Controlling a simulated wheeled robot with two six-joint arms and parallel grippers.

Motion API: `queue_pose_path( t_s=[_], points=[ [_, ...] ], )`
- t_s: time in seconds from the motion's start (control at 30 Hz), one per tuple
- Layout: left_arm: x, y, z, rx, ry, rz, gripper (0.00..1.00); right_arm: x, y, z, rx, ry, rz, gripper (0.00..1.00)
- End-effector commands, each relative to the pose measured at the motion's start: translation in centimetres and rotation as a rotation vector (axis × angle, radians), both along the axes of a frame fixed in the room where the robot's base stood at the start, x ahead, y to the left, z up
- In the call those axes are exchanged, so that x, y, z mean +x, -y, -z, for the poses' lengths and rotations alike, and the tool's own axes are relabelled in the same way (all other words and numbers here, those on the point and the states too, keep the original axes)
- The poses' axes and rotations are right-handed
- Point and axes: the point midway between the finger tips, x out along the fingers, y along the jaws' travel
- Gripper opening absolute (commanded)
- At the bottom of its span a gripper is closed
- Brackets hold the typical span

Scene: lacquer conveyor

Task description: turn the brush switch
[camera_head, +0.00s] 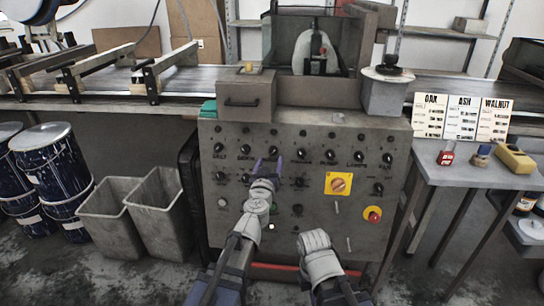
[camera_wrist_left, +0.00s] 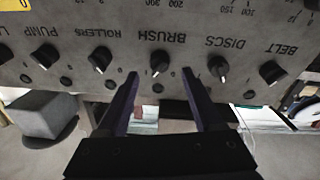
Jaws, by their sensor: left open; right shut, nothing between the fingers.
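The brush switch is a black round knob with a white pointer mark; in the left wrist view the knob (camera_wrist_left: 160,68) sits by the label BRUSH, with its mark toward the bottom of that view. It also shows in the head view (camera_head: 273,148) in the upper row of knobs. My left gripper (camera_head: 268,163) is open, its dark purple fingers pointing at the panel. In the left wrist view its fingertips (camera_wrist_left: 160,73) appear on either side of the brush knob; I cannot tell whether they touch it. My right gripper (camera_head: 313,240) is shut and empty, low before the panel.
The DISCS (camera_wrist_left: 218,68) and ROLLERS (camera_wrist_left: 100,60) knobs flank the brush knob closely. A yellow-plated rotary switch (camera_head: 338,184) and a red button (camera_head: 373,215) are at the panel's right. Grey bins (camera_head: 150,205) stand left, a side table (camera_head: 475,172) right.

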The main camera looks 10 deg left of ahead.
Motion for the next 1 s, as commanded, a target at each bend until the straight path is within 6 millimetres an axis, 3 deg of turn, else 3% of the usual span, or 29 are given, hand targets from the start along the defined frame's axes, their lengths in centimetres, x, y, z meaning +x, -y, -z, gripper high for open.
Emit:
queue_pose_path(
  t_s=[0.03, 0.2, 0.57, 1.0],
  points=[
    [1.3, 0.1, 0.0, 0.0, 0.0, 0.0, 0.68, 0.0, 0.0, 0.0, 0.0, 0.0, 0.0, 0.0],
    [3.7, 0.2, 0.0, 0.0, 0.0, 0.001, 0.68, 0.0, 0.0, 0.0, 0.0, 0.0, 0.0, 0.0],
    [4.3, 0.1, 0.0, 0.0, 0.0, 0.001, 0.67, 0.0, 0.0, 0.0, 0.0, 0.0, 0.0, 0.0],
    [4.3, 0.1, 0.0, 0.0, 0.0, 0.001, 0.17, 0.0, 0.0, 0.0, 0.0, 0.0, 0.0, 0.0]
  ],
)
